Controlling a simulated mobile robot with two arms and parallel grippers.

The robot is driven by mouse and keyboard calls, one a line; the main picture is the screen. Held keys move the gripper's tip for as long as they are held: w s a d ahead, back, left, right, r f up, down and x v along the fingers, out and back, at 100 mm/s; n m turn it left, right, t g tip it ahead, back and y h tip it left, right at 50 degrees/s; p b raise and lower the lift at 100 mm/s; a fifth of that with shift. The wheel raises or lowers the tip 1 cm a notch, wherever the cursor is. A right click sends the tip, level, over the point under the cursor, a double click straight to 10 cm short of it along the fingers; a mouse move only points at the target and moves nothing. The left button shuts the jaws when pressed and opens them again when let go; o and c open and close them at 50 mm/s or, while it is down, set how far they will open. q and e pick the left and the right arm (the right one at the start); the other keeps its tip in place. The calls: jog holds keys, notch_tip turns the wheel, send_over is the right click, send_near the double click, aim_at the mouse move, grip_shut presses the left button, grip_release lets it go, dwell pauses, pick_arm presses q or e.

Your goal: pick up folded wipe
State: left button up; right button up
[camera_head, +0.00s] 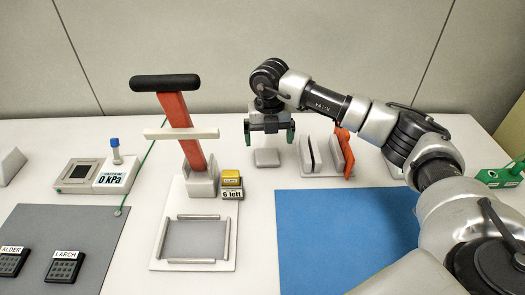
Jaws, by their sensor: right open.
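The folded wipe is most likely the small light grey pad (267,157) on the white table, behind the blue mat. My right gripper (269,138) is open and empty. It points down just above the pad, with one finger on each side of it in the picture. I cannot tell the exact height of the fingertips over the pad. My left gripper is not in view.
A press with an orange lever (177,122) stands left of the gripper, with a yellow block (231,179) beside it. A grey slotted holder with an orange piece (343,150) stands close on the right. The blue mat (335,240) is clear.

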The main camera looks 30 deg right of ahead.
aim_at(268, 160)
jog(key=shift+s+f, duration=0.2)
jog(key=shift+f, duration=0.95)
jog(key=shift+w+d+f+p, duration=0.15)
jog(key=shift+w+f, duration=0.1)
jog(key=shift+f, duration=1.25)
jog(key=shift+w+a+f+p, duration=0.15)
jog(key=shift+w+f, duration=0.1)
jog(key=shift+f, duration=1.25)
jog(key=shift+d, duration=0.1)
jog(key=c, duration=1)
jog(key=shift+o, duration=0.2)
jog(key=shift+r, duration=0.15)
notch_tip(268, 160, up, 4)
jog(key=shift+r, duration=0.1)
jog(key=s+a+r, duration=0.1)
jog(key=s+r, duration=0.2)
jog(key=s, duration=0.2)
jog(key=s+a+r+b, duration=0.1)
jog(key=s+r, duration=0.2)
jog(key=s, duration=0.3)
jog(key=shift+s+a+r, duration=0.25)
jog(key=shift+r, duration=0.05)
